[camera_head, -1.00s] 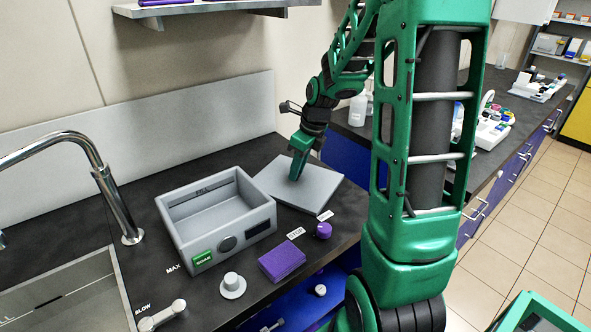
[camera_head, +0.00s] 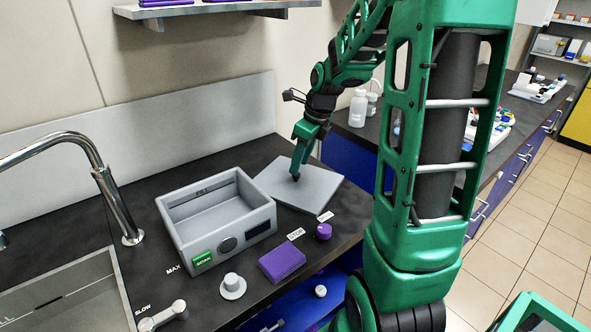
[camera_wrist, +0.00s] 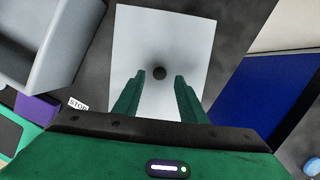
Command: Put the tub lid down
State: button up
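The tub lid (camera_head: 313,191) is a flat grey plate with a small dark knob (camera_wrist: 159,73) at its middle. It lies flat on the dark counter, just right of the open grey tub (camera_head: 178,227). My gripper (camera_head: 296,172) is above the lid's middle. In the wrist view, my gripper (camera_wrist: 160,76) has its two green fingers apart, with the knob seen between and just beyond the tips. The fingers do not touch the knob there. The lid also fills the middle of the wrist view (camera_wrist: 160,30).
A purple block (camera_head: 282,262), a purple knob (camera_head: 323,231) and a pale grey knob (camera_head: 232,286) sit in front of the tub. A sink with a tap (camera_head: 104,180) is at left. The counter's right edge runs close by the lid.

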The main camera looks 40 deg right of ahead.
jog(key=a+v, duration=0.1)
jog(key=v, duration=0.7)
jog(key=s+a+f+n+g, duration=0.1)
jog(key=s+f+n, duration=0.1)
jog(key=s+n, duration=1)
jog(key=s+a+f+n+g+h, duration=0.1)
jog(key=s+a+f+n, duration=0.1)
jog(key=s+n, duration=1)
jog(key=shift+s+a+f+n+g, duration=0.15)
jog(key=shift+s+f+n+g, duration=0.25)
jog(key=shift+s, duration=0.25)
jog(key=shift+w+f, duration=0.2)
jog(key=shift+w, duration=0.4)
